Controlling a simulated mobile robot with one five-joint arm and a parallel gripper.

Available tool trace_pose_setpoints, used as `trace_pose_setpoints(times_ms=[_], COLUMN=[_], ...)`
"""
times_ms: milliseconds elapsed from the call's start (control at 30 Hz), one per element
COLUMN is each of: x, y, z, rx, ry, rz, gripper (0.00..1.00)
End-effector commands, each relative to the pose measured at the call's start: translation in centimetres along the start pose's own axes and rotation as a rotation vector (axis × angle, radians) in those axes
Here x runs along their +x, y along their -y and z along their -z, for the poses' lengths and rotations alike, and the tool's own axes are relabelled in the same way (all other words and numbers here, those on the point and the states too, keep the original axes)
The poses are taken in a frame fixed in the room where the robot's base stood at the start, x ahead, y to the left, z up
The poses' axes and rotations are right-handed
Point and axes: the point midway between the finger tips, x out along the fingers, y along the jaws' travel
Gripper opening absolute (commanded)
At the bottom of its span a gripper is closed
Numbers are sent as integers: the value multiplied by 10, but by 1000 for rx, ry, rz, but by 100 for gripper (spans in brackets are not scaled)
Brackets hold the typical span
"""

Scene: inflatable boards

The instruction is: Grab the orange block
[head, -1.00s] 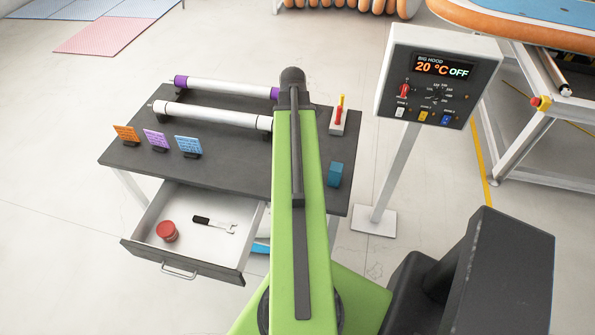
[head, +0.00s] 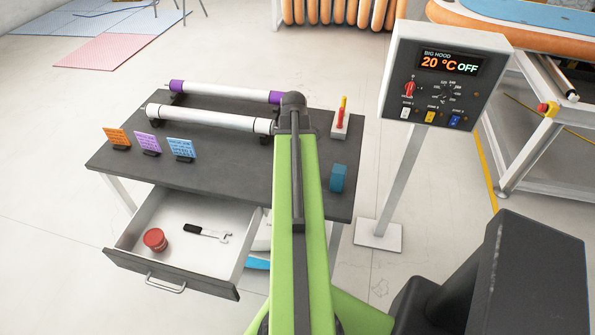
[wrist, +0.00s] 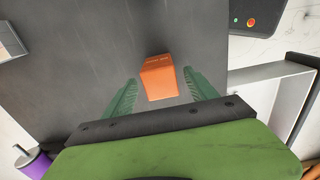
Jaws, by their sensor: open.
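In the wrist view an orange block (wrist: 159,78) lies on the dark tabletop. My gripper (wrist: 161,88) is open, with one green finger on each side of the block's near part. Gaps show between the block and both fingers, and the far part of the block reaches past the fingertips. How high the fingers are above the table is hard to tell. In the head view the block and my gripper are hidden, apparently behind my green arm.
The dark table (head: 230,182) carries two rollers (head: 208,118), small coloured cards (head: 149,144), a blue block (head: 338,178) and a red-and-yellow item (head: 340,118). Its open drawer (head: 200,216) holds a red round thing and a wrench. A control panel (head: 445,75) stands right.

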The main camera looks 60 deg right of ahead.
Motion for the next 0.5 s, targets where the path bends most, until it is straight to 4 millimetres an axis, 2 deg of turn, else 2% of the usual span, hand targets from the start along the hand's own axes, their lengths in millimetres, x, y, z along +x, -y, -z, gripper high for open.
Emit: trace_pose_setpoints(times_ms=[67,500], x=[-1,-1], y=[0,0], z=[0,0], rx=[0,0], ry=[0,0], rz=[0,0], gripper=[65,7])
